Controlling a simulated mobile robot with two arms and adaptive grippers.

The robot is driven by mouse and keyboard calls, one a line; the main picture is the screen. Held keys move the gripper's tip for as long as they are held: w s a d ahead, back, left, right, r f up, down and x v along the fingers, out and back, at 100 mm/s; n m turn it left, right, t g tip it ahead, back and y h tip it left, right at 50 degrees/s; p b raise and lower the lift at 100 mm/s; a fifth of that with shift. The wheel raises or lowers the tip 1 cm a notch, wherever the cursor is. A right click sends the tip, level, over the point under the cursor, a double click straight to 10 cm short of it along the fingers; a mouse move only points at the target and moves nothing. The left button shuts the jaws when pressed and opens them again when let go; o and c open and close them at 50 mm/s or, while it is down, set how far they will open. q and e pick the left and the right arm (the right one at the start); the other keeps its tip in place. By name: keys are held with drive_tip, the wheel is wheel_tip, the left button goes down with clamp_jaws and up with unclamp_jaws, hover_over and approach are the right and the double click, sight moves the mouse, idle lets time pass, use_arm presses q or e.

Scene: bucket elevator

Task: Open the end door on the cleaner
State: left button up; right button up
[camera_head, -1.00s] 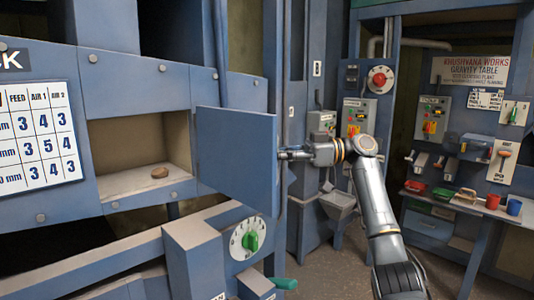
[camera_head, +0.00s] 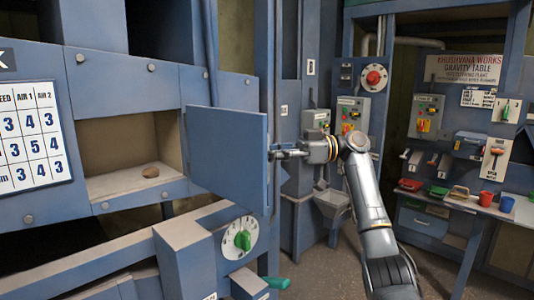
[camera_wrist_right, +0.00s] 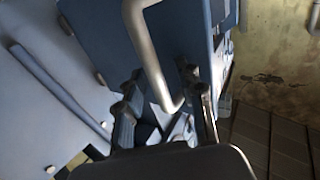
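The end door (camera_head: 228,158) is a flat blue panel on the cleaner, swung out so that the opening (camera_head: 128,152) beside it is uncovered. In the right wrist view, the grey bar handle (camera_wrist_right: 146,42) reaches down between my right gripper's fingers (camera_wrist_right: 163,108). The fingers stand apart, with visible gaps beside the bar; contact is unclear. My left gripper is not in view.
A dial with a green knob (camera_head: 241,239) and a green-handled lever (camera_head: 276,282) are below the door. A control box (camera_head: 349,114) and a bench (camera_head: 460,200) with red and blue cups stand at the right. Floor shows around my right arm.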

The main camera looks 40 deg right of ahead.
drive_tip(key=v, duration=1.2)
idle(0.3)
